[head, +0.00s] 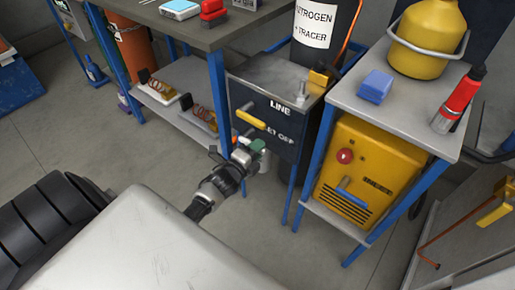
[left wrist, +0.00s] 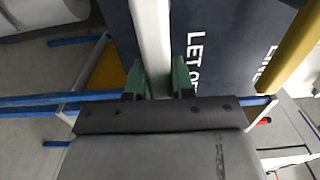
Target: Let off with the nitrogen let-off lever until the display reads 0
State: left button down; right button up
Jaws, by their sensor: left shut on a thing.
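The nitrogen station is a dark box (head: 275,97) with "LINE" and "LET OFF" lettering on its front. A yellow lever (head: 250,118) sticks out by "LINE"; it also shows in the left wrist view (left wrist: 292,45). My left gripper (head: 256,146), with green fingertips, is at the lower front of the box by "LET OFF". In the left wrist view, my left gripper (left wrist: 156,80) is shut on a whitish let-off lever (left wrist: 151,35), one finger on each side. In the head view my gripper mostly hides this lever. No display reading is visible. My right gripper is not in view.
A black cylinder labelled "NITROGEN + TRACER" (head: 316,22) stands behind the box. To the right, a blue-framed trolley (head: 395,105) carries a yellow tank (head: 428,40), a blue block (head: 375,86) and a red torch-like tool (head: 459,102). A workbench (head: 205,35) stands left. Floor in front is clear.

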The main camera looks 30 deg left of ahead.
pick_arm(q)
jog(key=shift+f, duration=0.15)
jog(key=c, duration=1)
grip_release()
jog(key=shift+o, duration=0.2)
jog(key=s+p, duration=0.1)
jog(key=s, duration=0.9)
jog(key=shift+s+a, duration=0.4)
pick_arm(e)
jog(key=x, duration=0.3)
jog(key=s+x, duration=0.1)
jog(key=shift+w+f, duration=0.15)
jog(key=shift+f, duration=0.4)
